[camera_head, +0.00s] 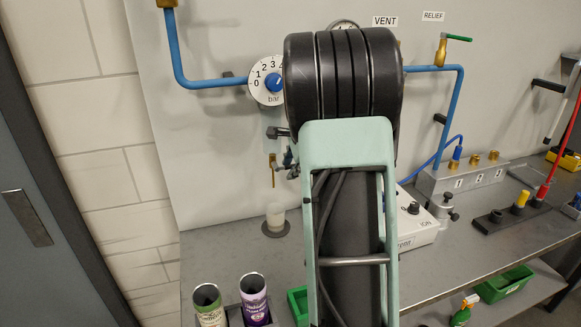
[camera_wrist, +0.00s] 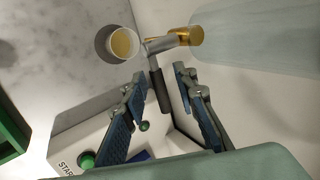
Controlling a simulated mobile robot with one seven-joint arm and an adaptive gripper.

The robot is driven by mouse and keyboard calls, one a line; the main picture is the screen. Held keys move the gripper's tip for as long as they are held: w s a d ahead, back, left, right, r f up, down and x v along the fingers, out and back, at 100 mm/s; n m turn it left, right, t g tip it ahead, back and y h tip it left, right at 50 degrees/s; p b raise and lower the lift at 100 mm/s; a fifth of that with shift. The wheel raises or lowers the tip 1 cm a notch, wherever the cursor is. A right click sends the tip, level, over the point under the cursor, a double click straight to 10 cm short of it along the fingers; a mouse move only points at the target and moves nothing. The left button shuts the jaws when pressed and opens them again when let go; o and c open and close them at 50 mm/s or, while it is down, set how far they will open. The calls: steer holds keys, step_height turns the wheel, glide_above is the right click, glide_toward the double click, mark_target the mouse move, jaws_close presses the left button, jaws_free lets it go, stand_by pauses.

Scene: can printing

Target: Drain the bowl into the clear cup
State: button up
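The clear cup (camera_head: 275,217) stands upright on a dark round pad on the bench in the camera_head view. In the wrist view the cup (camera_wrist: 110,43) is at the top left, with something yellowish inside. The bowl (camera_wrist: 255,45) is a pale, see-through cylinder at the top right, with a brass fitting (camera_wrist: 183,37) at its end. A metal drain valve (camera_wrist: 160,44) with a dark lever (camera_wrist: 160,90) joins this fitting. My gripper (camera_wrist: 156,90) is open, its fingers on either side of the lever with visible gaps. My arm hides most of it in the camera_head view.
A white box (camera_head: 418,228) with buttons stands right of my arm. A metal block (camera_head: 462,178) with brass fittings is farther right. Two printed cans (camera_head: 255,300) (camera_head: 208,305) stand at the front left. Blue pipes and a bar dial (camera_head: 264,92) are on the wall panel.

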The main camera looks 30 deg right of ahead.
steer(key=v, duration=1.2)
stand_by(0.3)
